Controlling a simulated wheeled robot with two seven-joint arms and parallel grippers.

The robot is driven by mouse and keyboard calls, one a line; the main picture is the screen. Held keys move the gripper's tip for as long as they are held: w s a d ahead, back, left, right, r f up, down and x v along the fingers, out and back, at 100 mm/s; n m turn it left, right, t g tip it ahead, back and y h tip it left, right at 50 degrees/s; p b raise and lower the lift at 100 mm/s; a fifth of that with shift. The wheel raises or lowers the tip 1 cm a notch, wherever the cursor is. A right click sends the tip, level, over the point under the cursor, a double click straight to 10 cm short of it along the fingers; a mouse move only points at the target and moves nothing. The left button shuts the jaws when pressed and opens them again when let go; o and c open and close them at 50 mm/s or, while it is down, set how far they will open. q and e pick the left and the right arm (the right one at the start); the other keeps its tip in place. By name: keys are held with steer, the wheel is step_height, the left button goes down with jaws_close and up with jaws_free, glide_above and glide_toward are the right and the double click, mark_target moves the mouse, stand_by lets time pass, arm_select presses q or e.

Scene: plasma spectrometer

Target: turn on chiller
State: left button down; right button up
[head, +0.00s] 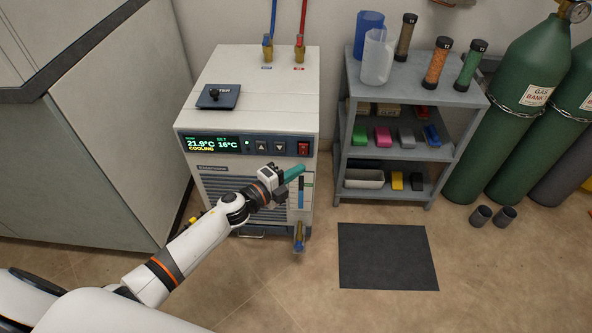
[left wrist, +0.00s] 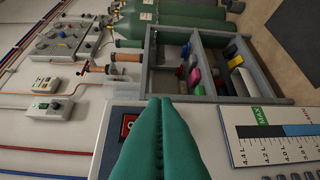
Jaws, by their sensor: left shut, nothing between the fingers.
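The chiller (head: 262,95) is a white box on the floor in the head view. Its display (head: 212,144) is lit and reads 21.9°C, 16°C and COOLING. Two arrow buttons (head: 270,147) and a red switch (head: 303,148) sit right of the display. My left gripper (head: 301,170) has teal fingers, closed together and empty, in front of the chiller just below the red switch. In the left wrist view the fingers (left wrist: 167,101) are pressed together, and the red switch (left wrist: 128,125) shows beside them, partly hidden. I cannot tell whether they touch the panel. My right gripper is out of view.
A grey shelf (head: 386,160) with bottles, tubes and small colored items stands right of the chiller. Green gas cylinders (head: 515,100) stand further right. A dark mat (head: 387,256) lies on the floor. A large cabinet (head: 105,130) is on the left. The front floor is clear.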

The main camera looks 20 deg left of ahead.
arm_select(q)
steer(key=f+v, duration=0.1)
steer(key=v, duration=0.9)
steer(key=shift+f+p, duration=0.4)
steer(key=shift+p, duration=0.05)
steer(key=shift+r, duration=0.1)
